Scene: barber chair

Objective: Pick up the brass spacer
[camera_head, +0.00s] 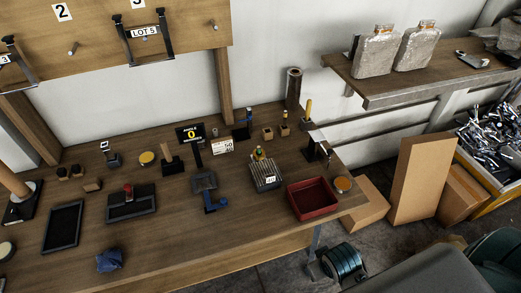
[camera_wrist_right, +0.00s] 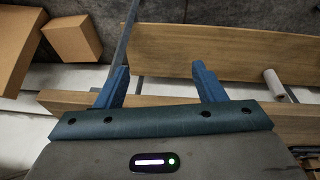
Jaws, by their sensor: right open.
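I cannot tell for certain which thing is the brass spacer. In the head view a round yellow-brass piece (camera_head: 147,158) lies at the back left of the workbench. An orange-topped round tin (camera_head: 343,184) stands at the bench's right end. My right gripper (camera_wrist_right: 160,68) shows in the right wrist view with its two blue fingers wide apart and nothing between them. It points at bench timber and floor, and no spacer shows there.
The wooden workbench (camera_head: 215,232) holds a red tray (camera_head: 312,198), a grey slotted block (camera_head: 265,174), a black tray (camera_head: 64,227) and several small tools. Cardboard boxes (camera_head: 419,178) stand right of it. A shelf (camera_head: 400,92) carries two wrapped bottles. The bench's front middle is clear.

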